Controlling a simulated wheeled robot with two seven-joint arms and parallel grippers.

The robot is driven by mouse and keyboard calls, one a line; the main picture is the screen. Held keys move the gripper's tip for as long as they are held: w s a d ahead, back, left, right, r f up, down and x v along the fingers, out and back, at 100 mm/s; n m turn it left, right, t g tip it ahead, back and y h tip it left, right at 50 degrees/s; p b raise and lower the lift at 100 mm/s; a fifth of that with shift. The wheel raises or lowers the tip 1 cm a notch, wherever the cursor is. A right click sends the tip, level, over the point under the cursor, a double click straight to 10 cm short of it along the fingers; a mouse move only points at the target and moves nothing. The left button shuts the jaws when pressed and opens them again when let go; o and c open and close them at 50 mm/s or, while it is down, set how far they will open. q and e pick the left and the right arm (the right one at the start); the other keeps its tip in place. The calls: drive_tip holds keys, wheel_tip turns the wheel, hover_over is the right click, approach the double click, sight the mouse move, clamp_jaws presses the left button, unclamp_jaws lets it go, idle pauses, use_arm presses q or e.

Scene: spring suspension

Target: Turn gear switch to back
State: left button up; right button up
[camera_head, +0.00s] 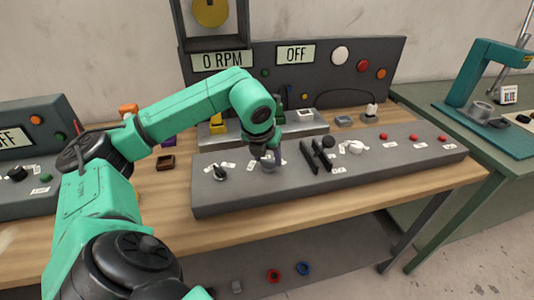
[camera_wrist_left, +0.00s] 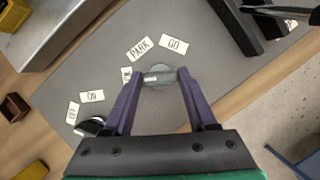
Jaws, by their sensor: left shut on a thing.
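The gear switch is a round grey knob with a raised bar handle (camera_wrist_left: 160,77) on the grey control panel (camera_head: 225,202). PARK (camera_wrist_left: 139,49) and GO (camera_wrist_left: 173,44) labels lie beside it, and a third small label (camera_wrist_left: 126,74) is partly hidden by a finger. My left gripper (camera_head: 268,162) reaches down onto the switch from above. In the head view the gripper hides most of the switch. My right gripper is not in view.
A small dark knob with a white pointer (camera_head: 220,173) is left of the gripper. Two black levers (camera_head: 315,155) stand close on its right, then a white knob (camera_head: 353,147) and red buttons (camera_head: 413,137). Displays read 0 RPM (camera_head: 222,60) and OFF (camera_head: 295,54).

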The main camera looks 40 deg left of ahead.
use_arm(q)
drive_tip(key=shift+w+n, duration=0.1)
drive_tip(key=shift+n, duration=0.3)
drive_tip(key=o, duration=1.4)
drive_tip(key=shift+c, duration=0.2)
drive_tip(key=p+v, duration=0.2)
drive_tip(key=v, duration=1.2)
drive_tip(key=shift+d+r, duration=0.2)
drive_tip(key=shift+r, duration=0.1)
drive_tip(key=shift+f, duration=0.1)
